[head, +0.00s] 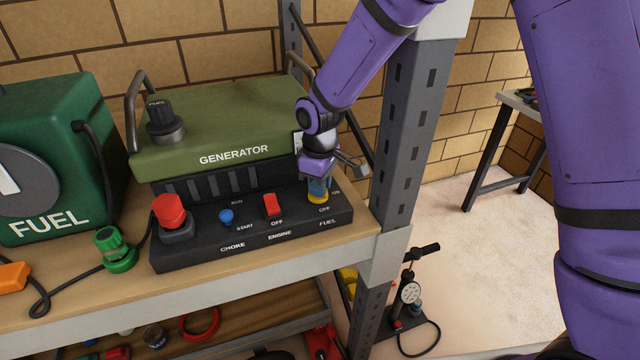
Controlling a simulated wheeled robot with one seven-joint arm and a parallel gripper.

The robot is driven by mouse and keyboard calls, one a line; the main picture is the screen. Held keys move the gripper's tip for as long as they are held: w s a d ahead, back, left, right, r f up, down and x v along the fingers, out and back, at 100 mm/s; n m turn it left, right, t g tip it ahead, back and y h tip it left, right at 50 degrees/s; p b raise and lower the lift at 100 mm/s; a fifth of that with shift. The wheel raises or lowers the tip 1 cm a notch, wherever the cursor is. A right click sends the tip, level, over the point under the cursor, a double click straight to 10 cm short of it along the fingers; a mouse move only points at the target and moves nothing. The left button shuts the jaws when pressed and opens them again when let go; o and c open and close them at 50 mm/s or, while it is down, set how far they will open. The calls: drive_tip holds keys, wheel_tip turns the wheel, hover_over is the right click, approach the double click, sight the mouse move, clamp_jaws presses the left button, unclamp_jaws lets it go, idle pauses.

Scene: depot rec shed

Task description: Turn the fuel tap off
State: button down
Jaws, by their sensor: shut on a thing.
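The green generator (240,130) stands on the wooden shelf with a dark control panel (190,255) along its front. The fuel tap (318,196) is at the panel's right end, above the FUEL and OFF labels. Its yellow base and part of a blue handle show. My gripper (318,180) comes down from above and is shut on the fuel tap. The gripper hides most of the handle, so I cannot tell which way it points.
The panel also has a red choke knob (170,211), a blue knob (226,216) and a red engine switch (271,204). A grey shelf post (412,130) stands close on the right. A green fuel can (50,150) is at left. A pump (408,295) stands below.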

drive_tip(key=m, duration=0.4)
drive_tip(key=shift+a+m, duration=0.1)
drive_tip(key=shift+m, duration=0.2)
drive_tip(key=m, duration=0.4)
idle(0.3)
drive_tip(key=c, duration=1.1)
unclamp_jaws()
wheel_tip(320, 180, up, 11)
drive_tip(key=shift+s+f, duration=0.1)
